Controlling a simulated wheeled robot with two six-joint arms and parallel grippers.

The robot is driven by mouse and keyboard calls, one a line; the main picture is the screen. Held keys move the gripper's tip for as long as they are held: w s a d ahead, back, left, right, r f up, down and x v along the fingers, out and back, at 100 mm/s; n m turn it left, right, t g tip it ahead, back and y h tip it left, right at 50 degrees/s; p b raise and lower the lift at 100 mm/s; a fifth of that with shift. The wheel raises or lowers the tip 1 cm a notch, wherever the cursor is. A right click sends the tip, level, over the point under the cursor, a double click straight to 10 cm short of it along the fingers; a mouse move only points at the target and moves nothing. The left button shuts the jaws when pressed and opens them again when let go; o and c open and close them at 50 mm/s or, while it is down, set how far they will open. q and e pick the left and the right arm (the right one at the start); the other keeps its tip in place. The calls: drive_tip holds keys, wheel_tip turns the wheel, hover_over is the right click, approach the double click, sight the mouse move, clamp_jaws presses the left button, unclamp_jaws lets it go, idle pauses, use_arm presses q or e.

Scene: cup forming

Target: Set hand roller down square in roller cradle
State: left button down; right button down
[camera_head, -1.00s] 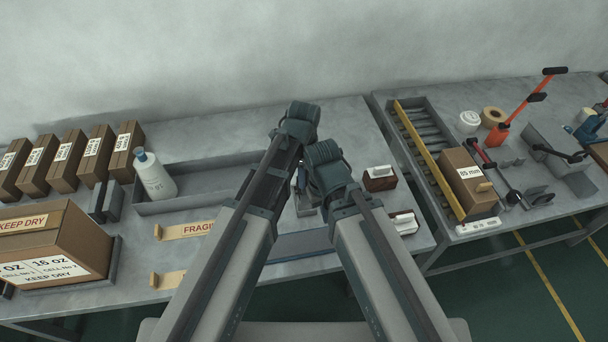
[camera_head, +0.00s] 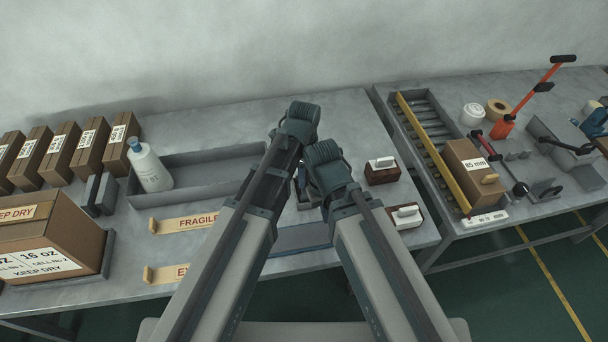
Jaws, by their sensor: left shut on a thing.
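My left gripper (camera_head: 297,122) is over the middle of the left table, near its back part. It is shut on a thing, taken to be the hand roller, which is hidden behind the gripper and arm. My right gripper (camera_head: 325,158) is just right of and below it, close beside it in the picture; its fingers face away and do not show. A small grey holder with a blue part (camera_head: 304,194) shows partly between my arms. I cannot tell whether it is the roller cradle; no other cradle is clear.
A long grey tray (camera_head: 205,178) with a white bottle (camera_head: 150,168) lies left of my arms. The second table holds a roller conveyor (camera_head: 430,125) and a carton (camera_head: 470,165). Bare tabletop shows behind my grippers (camera_head: 350,115).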

use_arm(q)
drive_tip(key=shift+f, duration=0.15)
use_arm(e)
drive_tip(key=shift+f, duration=0.15)
use_arm(q)
drive_tip(key=shift+c, duration=2.1)
unclamp_jaws()
wheel_tip(320, 180, up, 14)
drive_tip(key=p, duration=1.3)
drive_tip(key=shift+p, duration=0.3)
use_arm(e)
wheel_tip(320, 180, up, 14)
use_arm(q)
drive_tip(key=shift+f, duration=0.1)
use_arm(e)
drive_tip(key=shift+f, duration=0.1)
